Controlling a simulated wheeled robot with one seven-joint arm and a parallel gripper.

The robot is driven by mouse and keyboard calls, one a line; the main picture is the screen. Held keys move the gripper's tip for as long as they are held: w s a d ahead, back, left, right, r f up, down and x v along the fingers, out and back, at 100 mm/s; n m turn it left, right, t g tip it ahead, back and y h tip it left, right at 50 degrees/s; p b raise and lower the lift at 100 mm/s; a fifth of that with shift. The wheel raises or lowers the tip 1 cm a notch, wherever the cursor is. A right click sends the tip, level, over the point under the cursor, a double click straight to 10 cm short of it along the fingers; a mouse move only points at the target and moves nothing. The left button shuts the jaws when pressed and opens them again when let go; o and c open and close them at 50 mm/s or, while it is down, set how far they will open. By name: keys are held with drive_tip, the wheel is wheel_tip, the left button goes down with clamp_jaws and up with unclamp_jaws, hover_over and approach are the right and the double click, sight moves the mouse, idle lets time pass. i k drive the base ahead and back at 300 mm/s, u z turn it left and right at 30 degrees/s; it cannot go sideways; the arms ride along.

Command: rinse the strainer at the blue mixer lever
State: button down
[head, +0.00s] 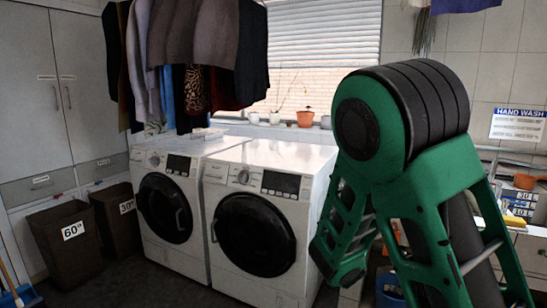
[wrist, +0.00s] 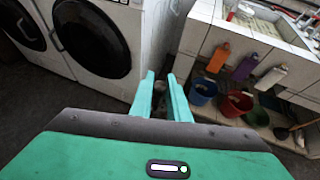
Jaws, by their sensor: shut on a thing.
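My gripper (wrist: 164,88) shows in the wrist view, its two green fingers closed on a small greyish thing between them. That thing is too dark and small to make out, so I cannot tell whether it is the strainer. The gripper points at the gap between a white washing machine and the tiled sink unit. The tiled sink (wrist: 262,22) is at the upper right of the wrist view, away from the fingers. I cannot make out a blue mixer lever in either view. In the head view my green arm hides the gripper and much of the right side.
Two white washing machines (head: 265,225) (head: 165,200) stand under the window. Below the sink are several buckets, including a blue one (wrist: 202,92), and bottles. Brown bins (head: 66,243) stand at left. An orange pan-like thing (head: 525,181) sits at far right. Dark floor is free in front.

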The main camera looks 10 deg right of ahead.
sight(505, 201)
drive_tip(key=i, duration=1)
